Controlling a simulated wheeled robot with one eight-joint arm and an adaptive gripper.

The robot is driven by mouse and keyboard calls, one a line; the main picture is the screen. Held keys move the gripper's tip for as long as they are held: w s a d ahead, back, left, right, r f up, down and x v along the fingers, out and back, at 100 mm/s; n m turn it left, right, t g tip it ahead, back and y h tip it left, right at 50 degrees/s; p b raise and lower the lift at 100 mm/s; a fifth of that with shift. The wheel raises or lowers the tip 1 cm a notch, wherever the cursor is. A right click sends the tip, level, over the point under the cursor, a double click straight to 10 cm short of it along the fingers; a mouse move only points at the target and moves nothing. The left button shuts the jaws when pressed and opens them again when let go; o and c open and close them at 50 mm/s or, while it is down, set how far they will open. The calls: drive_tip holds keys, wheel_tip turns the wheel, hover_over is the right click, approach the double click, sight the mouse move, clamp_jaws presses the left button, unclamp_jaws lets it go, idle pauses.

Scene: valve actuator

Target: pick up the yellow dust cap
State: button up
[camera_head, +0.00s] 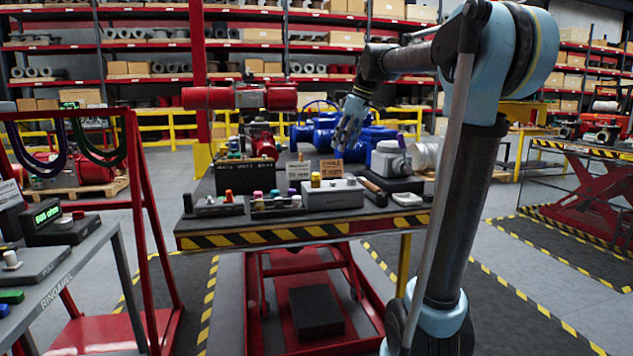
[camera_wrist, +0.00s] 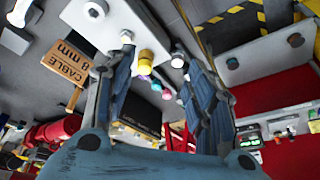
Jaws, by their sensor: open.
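The yellow dust cap (camera_head: 316,180) is a small upright cylinder at the left end of a light grey block on the work table (camera_head: 300,236). In the wrist view the yellow dust cap (camera_wrist: 146,62) shows between my two fingers, nearer the left one. My gripper (camera_head: 345,138) hangs above and behind the cap, up and to its right in the head view. In the wrist view my gripper (camera_wrist: 153,49) is open and nothing is held. I see no contact between the fingers and the cap.
A "CABLE 8 mm" sign (camera_wrist: 67,70) stands close by; a cardboard sign (camera_head: 331,168) shows behind the block. A tray of coloured caps (camera_head: 276,203) lies left of the block. Blue valve bodies (camera_head: 375,140) stand behind. A wood-handled tool (camera_head: 373,192) lies to the right.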

drive_tip(key=n, duration=0.2)
approach(316, 179)
drive_tip(key=shift+w+a+f, duration=0.45)
drive_tip(key=shift+w+f, duration=0.05)
drive_tip(key=shift+f, duration=0.65)
drive_tip(key=shift+w+a+f, duration=0.5)
drive_tip(key=shift+w+f, duration=0.05)
drive_tip(key=shift+f, duration=0.6)
drive_tip(key=shift+w+a+f, duration=0.45)
drive_tip(key=shift+w+f, duration=0.05)
drive_tip(key=shift+f, duration=0.65)
drive_tip(key=shift+y, duration=0.3)
drive_tip(key=c, duration=0.9)
